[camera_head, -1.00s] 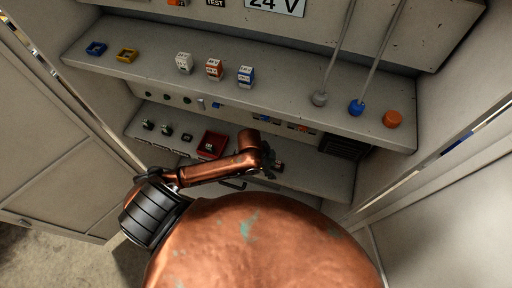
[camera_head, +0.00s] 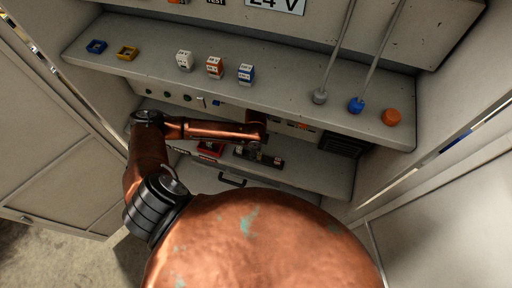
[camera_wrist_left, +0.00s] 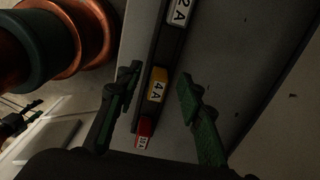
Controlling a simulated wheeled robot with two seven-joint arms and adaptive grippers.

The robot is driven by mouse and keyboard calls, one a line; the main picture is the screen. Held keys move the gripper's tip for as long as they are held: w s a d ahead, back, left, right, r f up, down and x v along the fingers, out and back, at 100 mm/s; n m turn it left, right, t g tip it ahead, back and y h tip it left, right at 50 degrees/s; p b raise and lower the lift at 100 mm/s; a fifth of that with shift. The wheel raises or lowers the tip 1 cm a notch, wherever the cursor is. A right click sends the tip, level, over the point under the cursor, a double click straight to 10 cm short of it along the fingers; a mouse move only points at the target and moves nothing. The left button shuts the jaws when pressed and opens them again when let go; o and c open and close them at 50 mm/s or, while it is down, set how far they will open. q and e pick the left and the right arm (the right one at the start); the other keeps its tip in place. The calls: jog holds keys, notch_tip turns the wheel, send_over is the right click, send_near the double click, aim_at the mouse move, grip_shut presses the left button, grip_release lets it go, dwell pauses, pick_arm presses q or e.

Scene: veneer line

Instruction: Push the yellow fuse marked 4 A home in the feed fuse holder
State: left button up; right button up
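The yellow fuse marked 4 A (camera_wrist_left: 157,85) sits in a dark strip-shaped holder (camera_wrist_left: 161,52), between a white fuse marked 2 A (camera_wrist_left: 179,12) and a red fuse (camera_wrist_left: 145,131). How deep it sits I cannot tell. The holder also shows on the lower shelf in the head view (camera_head: 268,159), partly behind my arm. My left gripper (camera_wrist_left: 160,88) is open, its green-padded fingers either side of the yellow fuse with gaps between. In the head view its fingers are mostly hidden over the holder. My right gripper is not in view.
A red tray (camera_head: 210,149) lies left of the holder, partly behind my left forearm. The upper shelf (camera_head: 290,104) overhangs it and carries several coloured blocks and an orange knob (camera_head: 393,117). A dark handle (camera_head: 232,180) is at the lower shelf's front.

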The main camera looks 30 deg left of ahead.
pick_arm(q)
jog(key=shift+f, duration=0.9)
jog(key=shift+c, duration=0.2)
grip_shut()
jog(key=shift+r, duration=0.15)
jog(key=shift+r+p, duration=2.2)
jog(key=shift+p, duration=0.6)
jog(key=shift+w, duration=0.1)
